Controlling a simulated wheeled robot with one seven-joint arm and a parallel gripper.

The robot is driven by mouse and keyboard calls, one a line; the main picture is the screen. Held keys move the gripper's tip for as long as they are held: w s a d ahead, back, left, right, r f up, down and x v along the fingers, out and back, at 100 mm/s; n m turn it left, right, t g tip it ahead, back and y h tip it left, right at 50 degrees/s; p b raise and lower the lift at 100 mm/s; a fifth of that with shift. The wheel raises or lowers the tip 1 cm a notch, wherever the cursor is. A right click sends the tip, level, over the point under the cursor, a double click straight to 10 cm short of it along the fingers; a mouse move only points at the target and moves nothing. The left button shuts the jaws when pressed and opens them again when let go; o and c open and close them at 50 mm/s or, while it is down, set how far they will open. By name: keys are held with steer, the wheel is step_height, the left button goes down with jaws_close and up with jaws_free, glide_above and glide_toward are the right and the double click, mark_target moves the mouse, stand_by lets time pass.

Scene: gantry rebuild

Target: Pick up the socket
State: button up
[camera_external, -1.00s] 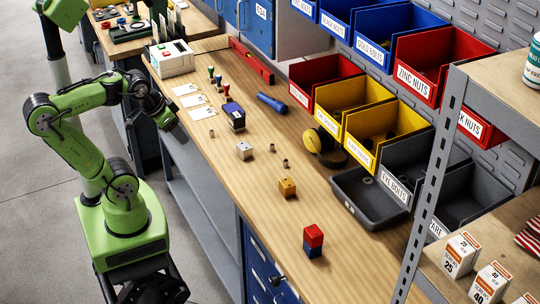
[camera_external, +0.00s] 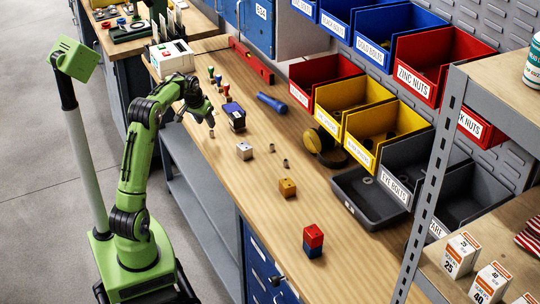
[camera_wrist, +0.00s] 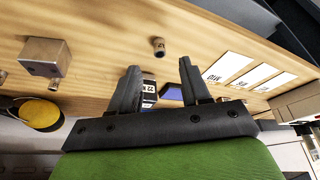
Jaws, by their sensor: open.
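Small grey metal sockets stand on the wooden bench. One socket (camera_wrist: 158,47) shows in the wrist view just beyond my fingertips, apart from them; it also shows in the external view (camera_external: 211,133) just below my gripper. Two similar pieces stand farther right, one (camera_external: 272,148) beside a metal block and another (camera_external: 285,162) nearer the bins. My gripper (camera_wrist: 160,67) is open and empty, its two dark fingers spread. In the external view my gripper (camera_external: 208,119) hangs over the bench's left edge.
Bins line the back. The front of the bench (camera_external: 345,270) is clear.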

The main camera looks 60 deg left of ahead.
mark_target(213, 136)
steer(key=b+x, duration=0.2)
steer(key=x, duration=0.5)
steer(key=shift+s+d+r, duration=0.1)
steer(key=shift+r, duration=0.05)
jaws_close()
